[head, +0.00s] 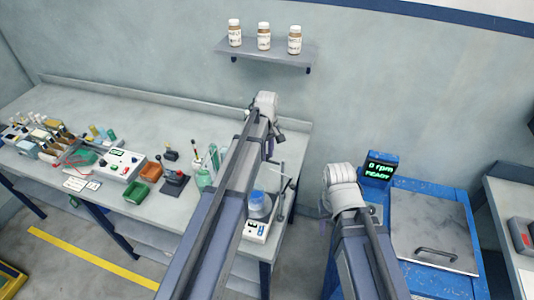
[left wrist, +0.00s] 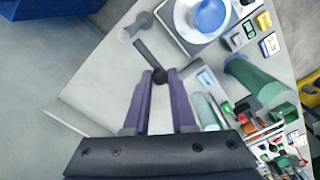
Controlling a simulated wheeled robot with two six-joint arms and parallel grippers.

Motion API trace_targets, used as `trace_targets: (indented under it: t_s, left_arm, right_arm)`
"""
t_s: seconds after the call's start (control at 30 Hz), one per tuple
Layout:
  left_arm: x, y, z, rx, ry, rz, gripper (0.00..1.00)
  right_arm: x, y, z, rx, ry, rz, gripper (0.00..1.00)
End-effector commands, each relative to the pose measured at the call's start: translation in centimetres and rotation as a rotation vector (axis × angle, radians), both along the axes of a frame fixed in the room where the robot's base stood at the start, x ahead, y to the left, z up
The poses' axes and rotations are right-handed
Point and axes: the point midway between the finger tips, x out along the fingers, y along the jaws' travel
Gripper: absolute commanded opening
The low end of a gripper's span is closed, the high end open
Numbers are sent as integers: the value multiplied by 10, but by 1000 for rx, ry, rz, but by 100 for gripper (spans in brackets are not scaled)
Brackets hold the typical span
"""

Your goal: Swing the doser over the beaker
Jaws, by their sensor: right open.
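The beaker (head: 257,208), with blue contents or a blue top, stands on a white instrument (head: 256,231) near the bench's right end. It also shows at the top of the left wrist view (left wrist: 209,17). The doser (left wrist: 151,54) is a dark swing arm on a grey post, ending in a round black knob. It points away from the beaker, not over it. My left gripper (left wrist: 159,74) has its purple fingers on either side of the knob; I cannot tell whether they press on it. My right gripper (head: 325,222), mostly hidden by its wrist, is open, right of the bench.
The bench (head: 140,118) carries a control box (head: 120,164), green and orange bins and bottles to the left. A blue cabinet (head: 430,235) with a lit display stands at right. A wall shelf (head: 265,53) holds three jars.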

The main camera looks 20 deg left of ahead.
Motion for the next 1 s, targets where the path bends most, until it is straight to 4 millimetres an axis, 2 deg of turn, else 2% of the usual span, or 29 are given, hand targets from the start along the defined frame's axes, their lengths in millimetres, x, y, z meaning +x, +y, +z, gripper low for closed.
trace_targets:
  t_s: [0.03, 0.17, 0.2, 1.0]
  left_arm:
    - [0, 0, 0, 0, 0, 0, 16]
    - [0, 0, 0, 0, 0, 0, 1]
    - [0, 0, 0, 0, 0, 0, 0]
    - [0, 0, 0, 0, 0, 0, 0]
  right_arm:
    - [0, 0, 0, 0, 0, 0, 50]
    - [0, 0, 0, 0, 0, 0, 50]
    - [0, 0, 0, 0, 0, 0, 50]
    - [0, 0, 0, 0, 0, 0, 50]
